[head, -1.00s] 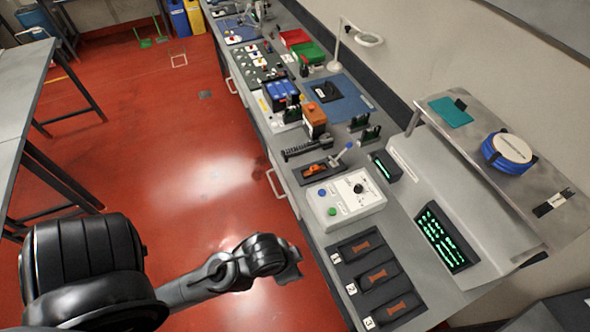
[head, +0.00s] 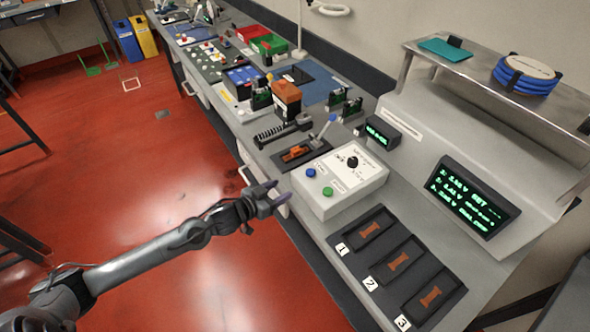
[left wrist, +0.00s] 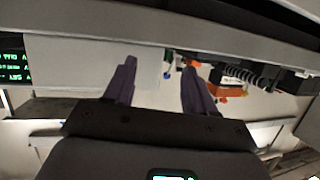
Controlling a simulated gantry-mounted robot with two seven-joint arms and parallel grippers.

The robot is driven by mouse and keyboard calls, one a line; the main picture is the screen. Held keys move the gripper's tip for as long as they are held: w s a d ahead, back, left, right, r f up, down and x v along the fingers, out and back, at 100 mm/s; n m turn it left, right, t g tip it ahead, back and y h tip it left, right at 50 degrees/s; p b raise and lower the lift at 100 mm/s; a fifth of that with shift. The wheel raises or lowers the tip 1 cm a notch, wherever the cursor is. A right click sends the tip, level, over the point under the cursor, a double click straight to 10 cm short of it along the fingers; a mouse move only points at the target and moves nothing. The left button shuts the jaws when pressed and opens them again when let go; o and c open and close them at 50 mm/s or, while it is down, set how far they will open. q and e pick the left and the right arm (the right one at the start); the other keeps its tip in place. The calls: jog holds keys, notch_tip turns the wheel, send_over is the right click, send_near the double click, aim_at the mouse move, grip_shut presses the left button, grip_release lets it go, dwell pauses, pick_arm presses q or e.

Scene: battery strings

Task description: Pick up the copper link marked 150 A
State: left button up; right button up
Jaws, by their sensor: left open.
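Three copper links lie in a dark tray (head: 352,246) at the front right of the bench in the head view. They are in slots numbered 1 (head: 369,230), 2 (head: 399,261) and 3 (head: 431,297). Any amp marking on them is too small to read. My left gripper (head: 274,196) is over the bench's front edge, left of the white box and the tray, apart from both. It is open and empty, with its two fingers spread in the left wrist view (left wrist: 160,75). My right gripper is not in view.
A white box (head: 340,182) with a dial and blue and green buttons stands behind the tray. A sloped console (head: 470,150) with a green-text screen (head: 468,200) is to its right, under a shelf. An orange-topped battery (head: 287,98) and a lever switch (head: 302,153) stand farther back.

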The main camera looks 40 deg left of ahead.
aim_at(292, 151)
pick_arm(q)
jog(key=w+a+h+b, duration=0.1)
jog(key=a+b, duration=0.1)
jog(key=a, duration=0.1)
jog(key=w+a+m+t+h+b, duration=0.1)
jog(key=w+a+b, duration=0.1)
jog(key=a+b, duration=0.1)
jog(key=w+a+m+t+h+b, duration=0.1)
jog(key=w+a+b, duration=0.1)
jog(key=a+b, duration=0.1)
jog(key=shift+a+h, duration=0.3)
jog(key=shift+a, duration=0.25)
jog(key=shift+w+a+r+b, duration=0.1)
jog(key=shift+a+r+b, duration=0.1)
jog(key=shift+b, duration=0.2)
jog(key=shift+w+r, duration=0.15)
jog(key=shift+w, duration=0.4)
jog(key=shift+b+x, duration=0.5)
jog(key=shift+x, duration=1.7)
jog(key=shift+d+r+b+x, duration=0.15)
jog(key=shift+b+x, duration=0.15)
jog(key=shift+x, duration=1)
jog(key=shift+d+r+b+x, duration=0.15)
jog(key=shift+b+x, duration=0.1)
jog(key=shift+x, duration=1.1)
jog(key=shift+s, duration=0.1)
grip_shut()
